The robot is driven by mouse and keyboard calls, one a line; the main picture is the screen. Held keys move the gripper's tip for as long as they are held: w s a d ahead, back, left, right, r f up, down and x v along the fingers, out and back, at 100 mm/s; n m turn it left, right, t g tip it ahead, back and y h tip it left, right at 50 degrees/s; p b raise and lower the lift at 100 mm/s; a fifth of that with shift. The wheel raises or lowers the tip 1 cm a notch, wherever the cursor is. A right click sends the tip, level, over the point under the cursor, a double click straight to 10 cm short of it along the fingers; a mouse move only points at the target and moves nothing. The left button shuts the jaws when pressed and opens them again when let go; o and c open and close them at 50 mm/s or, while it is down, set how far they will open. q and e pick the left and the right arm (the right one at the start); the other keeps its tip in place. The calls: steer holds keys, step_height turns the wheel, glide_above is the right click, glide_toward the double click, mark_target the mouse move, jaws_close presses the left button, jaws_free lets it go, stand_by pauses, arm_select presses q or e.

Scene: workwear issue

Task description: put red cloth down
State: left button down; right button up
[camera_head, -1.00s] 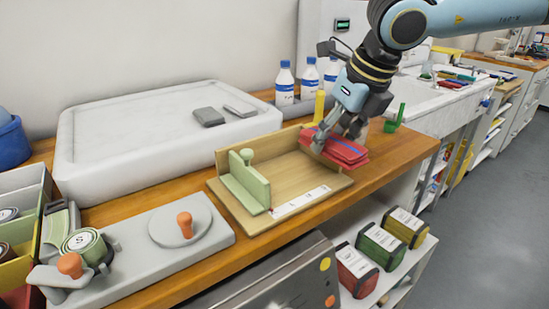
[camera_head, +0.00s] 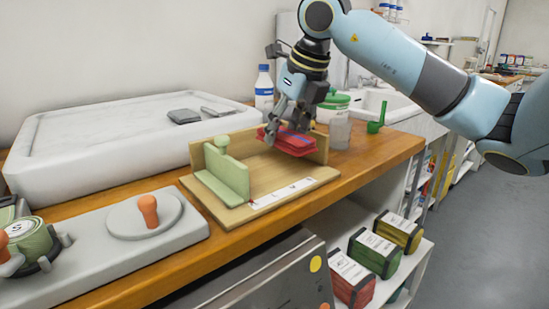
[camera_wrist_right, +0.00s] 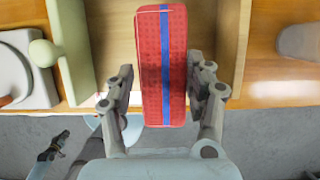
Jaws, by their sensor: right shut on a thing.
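The folded red cloth (camera_head: 290,143) has a blue stripe down its middle; it also shows in the right wrist view (camera_wrist_right: 150,60). My right gripper (camera_head: 288,122) is shut on it, with a finger on either side (camera_wrist_right: 163,95). It holds the cloth over the right part of a wooden tray (camera_head: 240,213) that has a back wall and a green upright stop (camera_head: 228,178) with a knob. I cannot tell whether the cloth touches the tray floor.
A white slab basin (camera_head: 100,165) stands behind the tray, with small grey items on it. A bottle (camera_head: 264,88), a green-lidded jar (camera_head: 332,104) and a green scoop (camera_head: 376,126) stand near the back. Boxes (camera_head: 375,252) sit on a lower shelf. The tray's middle floor is bare.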

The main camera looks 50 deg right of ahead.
mark_target(271, 166)
steer(key=w+f, duration=0.2)
steer(key=w, duration=0.1)
steer(key=shift+w+d, duration=0.15)
steer(key=shift+w, duration=0.05)
step_height(271, 166, down, 4)
steer(key=shift+r, duration=0.1)
arm_select(q)
steer(key=shift+s+a+f, duration=0.1)
steer(key=shift+s, duration=0.1)
steer(key=shift+f, duration=0.1)
arm_select(e)
steer(key=shift+f, duration=0.25)
steer(key=o, duration=1.1)
steer(key=shift+o, duration=0.2)
